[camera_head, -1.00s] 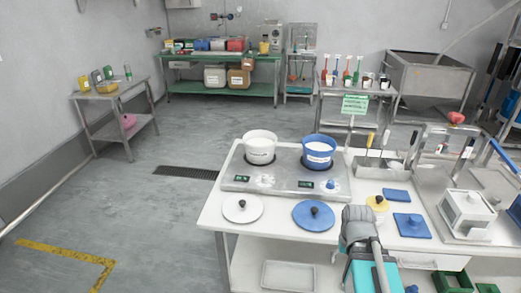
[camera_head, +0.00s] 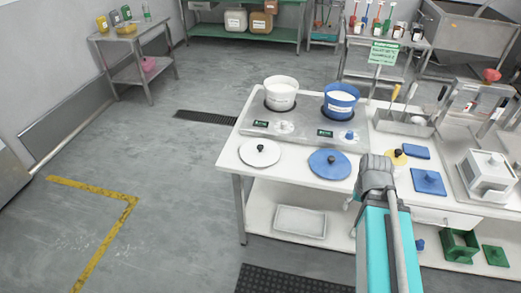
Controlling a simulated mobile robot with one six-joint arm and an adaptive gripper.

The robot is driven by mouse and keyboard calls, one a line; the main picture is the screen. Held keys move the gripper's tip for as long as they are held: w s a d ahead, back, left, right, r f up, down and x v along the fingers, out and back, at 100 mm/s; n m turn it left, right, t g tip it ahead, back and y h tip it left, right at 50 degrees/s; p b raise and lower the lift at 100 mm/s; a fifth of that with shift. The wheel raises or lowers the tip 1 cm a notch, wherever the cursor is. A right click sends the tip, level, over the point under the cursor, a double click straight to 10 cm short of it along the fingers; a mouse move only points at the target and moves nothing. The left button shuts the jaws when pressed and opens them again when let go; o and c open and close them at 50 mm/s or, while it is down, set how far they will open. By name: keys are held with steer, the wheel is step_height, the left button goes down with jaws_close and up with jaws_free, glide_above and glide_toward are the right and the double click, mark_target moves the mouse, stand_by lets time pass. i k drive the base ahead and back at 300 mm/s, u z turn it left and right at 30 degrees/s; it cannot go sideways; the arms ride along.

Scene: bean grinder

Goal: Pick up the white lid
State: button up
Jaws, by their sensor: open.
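The white lid (camera_head: 260,153) is a round flat disc with a black knob on top. It lies flat on the left front of the white table (camera_head: 236,160), left of a blue lid (camera_head: 329,163) with a similar knob. Nothing covers or touches the white lid. My arm, with a teal link and a grey joint, rises in front of the table, right of the blue lid. I cannot make out my gripper's fingers in this view.
Behind the lids, a white pot (camera_head: 281,94) and a blue pot (camera_head: 341,101) stand on a steel hotplate unit (camera_head: 300,126). A tray (camera_head: 300,221) sits on the lower shelf. The floor left of the table is clear.

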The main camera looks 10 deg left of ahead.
mark_target(257, 152)
steer(key=k, duration=1.35)
steer(key=u, duration=0.3)
steer(key=i, duration=0.85)
steer(key=u, duration=0.55)
steer(key=i, duration=0.65)
steer(key=z, duration=0.25)
